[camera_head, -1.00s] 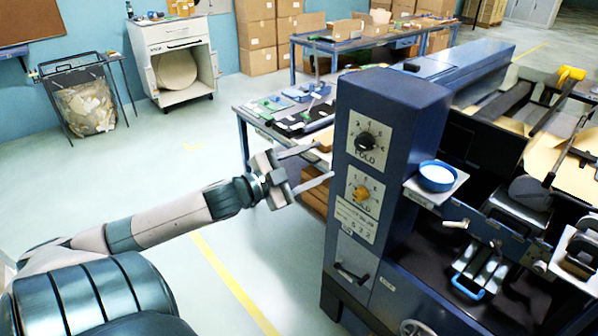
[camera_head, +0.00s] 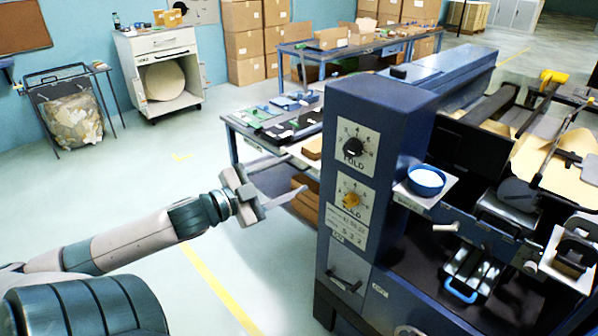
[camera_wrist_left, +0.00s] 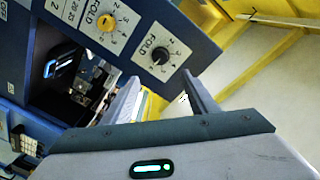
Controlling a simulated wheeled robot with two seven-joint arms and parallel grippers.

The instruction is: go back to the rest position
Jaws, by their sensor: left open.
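My left gripper (camera_head: 282,179) is open and empty in the head view, its two fingers pointing right toward the blue machine (camera_head: 378,110). It is in the air left of the machine's control panel, apart from it as far as I can tell. The panel carries a black fold knob (camera_head: 353,147) and a yellow knob (camera_head: 351,199). In the left wrist view the open fingers (camera_wrist_left: 160,98) show with nothing between them, and the black knob (camera_wrist_left: 160,56) is beyond them. My right gripper is not seen in either view.
A work table (camera_head: 240,126) with trays stands behind the gripper. A blue bowl (camera_head: 426,180) sits on a small shelf on the machine. A white cabinet (camera_head: 159,65) and a bin (camera_head: 70,119) stand at the back left. The floor at left is clear.

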